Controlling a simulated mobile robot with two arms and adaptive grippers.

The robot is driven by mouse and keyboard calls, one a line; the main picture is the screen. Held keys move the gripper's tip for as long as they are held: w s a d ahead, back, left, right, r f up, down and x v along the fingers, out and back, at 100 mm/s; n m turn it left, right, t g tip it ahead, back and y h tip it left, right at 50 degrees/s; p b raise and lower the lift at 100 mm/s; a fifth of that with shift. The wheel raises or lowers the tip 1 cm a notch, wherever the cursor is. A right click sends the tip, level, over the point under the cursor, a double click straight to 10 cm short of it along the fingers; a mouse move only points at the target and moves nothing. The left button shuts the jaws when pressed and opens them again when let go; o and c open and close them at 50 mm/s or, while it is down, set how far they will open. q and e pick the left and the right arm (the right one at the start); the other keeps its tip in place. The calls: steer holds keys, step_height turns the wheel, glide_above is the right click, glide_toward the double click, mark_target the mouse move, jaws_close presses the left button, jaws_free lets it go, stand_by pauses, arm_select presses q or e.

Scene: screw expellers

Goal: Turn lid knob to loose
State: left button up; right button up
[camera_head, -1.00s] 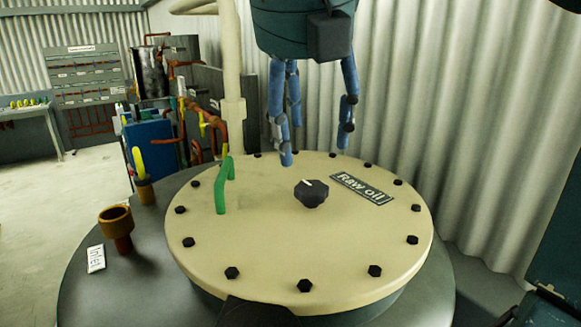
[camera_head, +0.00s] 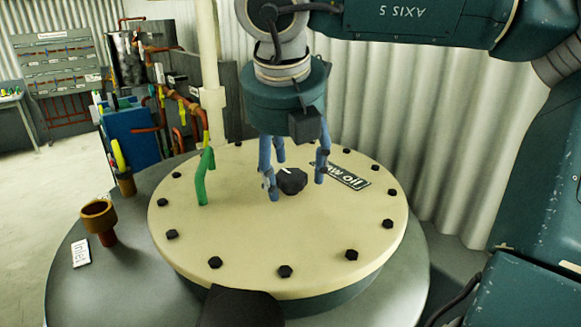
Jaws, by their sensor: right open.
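The black lid knob (camera_head: 291,181) with a white mark stands near the middle of the cream round lid (camera_head: 260,247). My right gripper (camera_head: 292,186) comes down from above with its blue fingers spread open around the knob. The fingers look apart from the knob; whether any touches it or the lid cannot be told. One finger is partly in front of the knob's left side. My left gripper is not in view.
A green handle (camera_head: 203,180) rises from the lid's left side, near the fingers. Black bolts (camera_head: 285,271) ring the lid's edge. A "Raw oil" label (camera_head: 342,176), partly covered by a finger, lies right of the knob. A brown inlet funnel (camera_head: 99,222) stands at left.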

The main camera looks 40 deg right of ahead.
steer(key=shift+c, duration=1)
steer(key=c, duration=0.4)
steer(key=shift+a+r, duration=0.1)
steer(key=c, duration=0.5)
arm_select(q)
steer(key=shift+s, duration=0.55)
